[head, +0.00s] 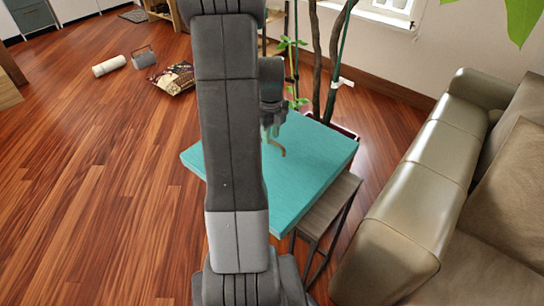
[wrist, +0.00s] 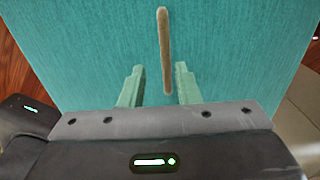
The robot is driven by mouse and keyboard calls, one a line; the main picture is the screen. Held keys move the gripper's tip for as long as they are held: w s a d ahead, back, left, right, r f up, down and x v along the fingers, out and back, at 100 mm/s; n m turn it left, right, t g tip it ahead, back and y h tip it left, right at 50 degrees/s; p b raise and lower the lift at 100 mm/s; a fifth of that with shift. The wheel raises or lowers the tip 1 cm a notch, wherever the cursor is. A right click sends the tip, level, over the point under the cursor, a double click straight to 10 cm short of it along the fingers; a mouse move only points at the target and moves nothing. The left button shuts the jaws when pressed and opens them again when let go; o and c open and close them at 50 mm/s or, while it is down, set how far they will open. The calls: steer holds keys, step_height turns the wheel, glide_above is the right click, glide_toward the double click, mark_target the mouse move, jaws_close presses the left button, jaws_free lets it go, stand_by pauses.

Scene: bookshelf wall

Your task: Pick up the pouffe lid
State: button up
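The pouffe lid (head: 322,155) is a flat teal square slab in the middle right of the head view. Its teal top (wrist: 75,50) fills most of the wrist view. A thin tan handle (wrist: 165,45) lies on the top; it also shows as a small brown hook shape in the head view (head: 279,149). My gripper (wrist: 160,82) is open above the lid, with its two pale green fingers apart. The handle's near end shows in the gap between them, not gripped. In the head view my gripper (head: 272,130) points down at the lid; my arm hides the lid's left part.
A small wood-topped side table (head: 326,207) stands close to the lid's right front edge. A leather sofa (head: 415,200) stands at the right. Plant stems (head: 334,65) rise behind the lid.

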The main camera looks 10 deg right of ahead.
mark_target(272, 141)
steer(key=f, duration=0.4)
steer(key=shift+w+d+f, duration=0.15)
steer(key=shift+w+d, duration=0.05)
steer(key=shift+w, duration=0.15)
jaws_close()
